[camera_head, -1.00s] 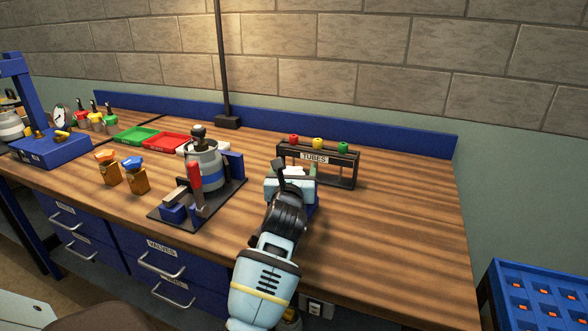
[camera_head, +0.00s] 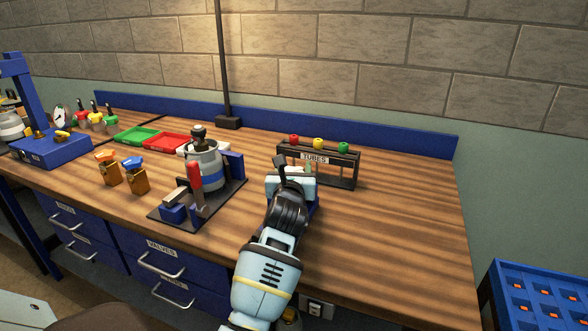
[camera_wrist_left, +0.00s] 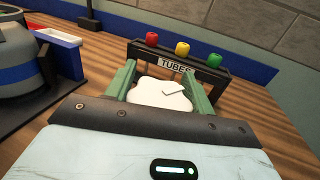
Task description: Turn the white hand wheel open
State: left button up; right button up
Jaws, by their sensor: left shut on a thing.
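The white hand wheel (camera_wrist_left: 160,94) shows in the left wrist view, a lobed disc with a thin dark mark on its top. My left gripper (camera_head: 299,170) is shut on it, with one green finger at each side of its rim in the wrist view (camera_wrist_left: 158,88). In the head view my gripper and wrist hide most of the wheel and its blue mount. My right gripper is not in view.
A black tube rack (camera_head: 345,170) with red, yellow and green caps stands just behind the gripper. A clamp stand with a grey canister (camera_head: 205,172) and red lever is to the left. Bare tabletop (camera_head: 410,225) lies to the right.

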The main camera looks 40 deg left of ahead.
pick_arm(q)
jog(key=shift+f+n+g+y+b, duration=0.2)
jog(key=shift+n+g+y+b, duration=0.2)
jog(key=shift+n+y+b, duration=0.25)
jog(key=n+g+y+b, duration=0.2)
jog(key=y+b, duration=0.1)
jog(key=shift+s+a+f+g, duration=0.1)
jog(key=shift+a+f+g, duration=0.1)
jog(key=shift+g, duration=0.1)
jog(key=n+g+y+b, duration=0.1)
jog(key=n+g+b, duration=0.1)
jog(key=b, duration=0.1)
jog(key=shift+s+a+r+y, duration=0.1)
jog(key=shift+s+r+y, duration=0.05)
jog(key=shift+y, duration=0.2)
jog(key=shift+s+a+n+g+y+b, duration=0.1)
jog(key=shift+n+g+y+b, duration=0.4)
jog(key=shift+g+b, duration=0.45)
jog(key=shift+s+r+n+g+y+b, duration=0.15)
jog(key=shift+n+g+y+b, duration=0.15)
jog(key=shift+n+g+b, duration=0.3)
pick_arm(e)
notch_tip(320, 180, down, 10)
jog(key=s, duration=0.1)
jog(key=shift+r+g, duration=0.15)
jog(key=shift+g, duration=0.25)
pick_arm(q)
jog(key=shift+r, duration=0.1)
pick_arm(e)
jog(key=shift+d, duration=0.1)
